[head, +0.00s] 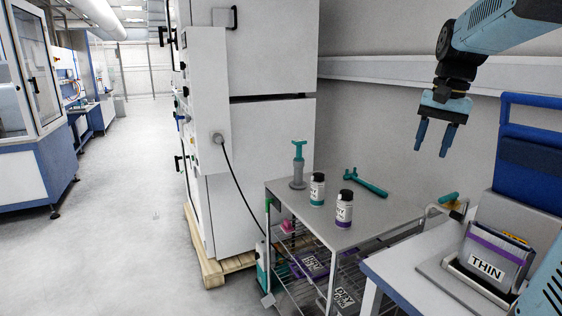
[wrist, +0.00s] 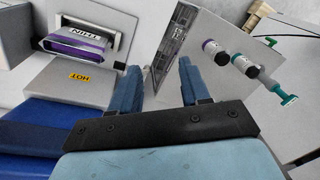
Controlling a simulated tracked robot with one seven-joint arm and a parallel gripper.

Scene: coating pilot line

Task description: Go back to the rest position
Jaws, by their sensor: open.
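My gripper (head: 434,138) hangs in the air at the upper right of the head view, its two blue fingers pointing down. The fingers are apart with nothing between them. In the wrist view my gripper (wrist: 160,85) is also open and empty. It is above the gap between the grey cart and the bench, touching nothing.
A grey cart (head: 318,226) holds two labelled jars (head: 344,208) (head: 317,189), a grey-teal plunger tool (head: 298,166) and a teal wrench-like tool (head: 366,183). Floor at left is clear.

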